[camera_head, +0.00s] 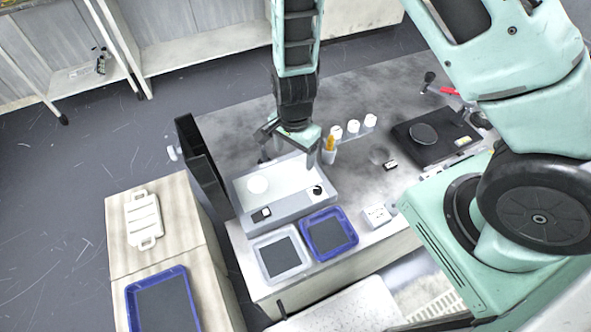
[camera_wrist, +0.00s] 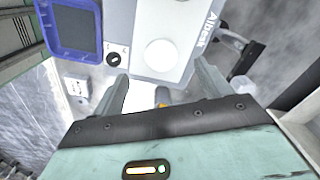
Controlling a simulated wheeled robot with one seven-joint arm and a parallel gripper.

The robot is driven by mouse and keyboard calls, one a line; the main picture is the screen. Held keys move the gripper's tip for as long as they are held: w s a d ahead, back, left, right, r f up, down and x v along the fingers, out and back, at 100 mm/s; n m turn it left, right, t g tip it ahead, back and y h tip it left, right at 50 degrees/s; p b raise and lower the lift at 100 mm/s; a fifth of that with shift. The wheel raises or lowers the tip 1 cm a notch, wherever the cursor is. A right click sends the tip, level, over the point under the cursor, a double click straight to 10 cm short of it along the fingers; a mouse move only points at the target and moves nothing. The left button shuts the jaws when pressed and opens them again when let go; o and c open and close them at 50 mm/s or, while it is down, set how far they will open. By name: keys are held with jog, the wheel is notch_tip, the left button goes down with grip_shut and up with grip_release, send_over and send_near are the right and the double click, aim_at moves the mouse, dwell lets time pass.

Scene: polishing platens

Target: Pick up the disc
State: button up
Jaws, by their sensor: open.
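A white round disc (camera_head: 258,185) lies on the pale top of a box-shaped machine (camera_head: 285,208). In the wrist view the disc (camera_wrist: 160,54) shows whole, just beyond the space between my fingers. A dark round disc (camera_head: 423,134) sits on a black unit (camera_head: 445,148) at the right of the bench. My gripper (camera_head: 290,150) is above the back edge of the machine, behind and to the right of the white disc. In the wrist view my gripper (camera_wrist: 158,88) is open, its fingers wide apart with nothing held between them.
A cup with a yellow item (camera_head: 328,152) and several white jars (camera_head: 353,127) stand close right of my gripper. A tall dark panel (camera_head: 203,165) rises left of the machine. White (camera_head: 262,245) and blue (camera_head: 313,252) trays lie in front. Bare bench lies behind.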

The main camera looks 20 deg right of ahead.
aim_at(295, 170)
jog(key=shift+w+d+f+p, duration=0.1)
jog(key=shift+f+p, duration=0.4)
jog(key=shift+f, duration=1.35)
jog(key=shift+w+d+f+p, duration=0.1)
jog(key=shift+f+p, duration=0.35)
jog(key=shift+f, duration=1.35)
jog(key=c, duration=1.1)
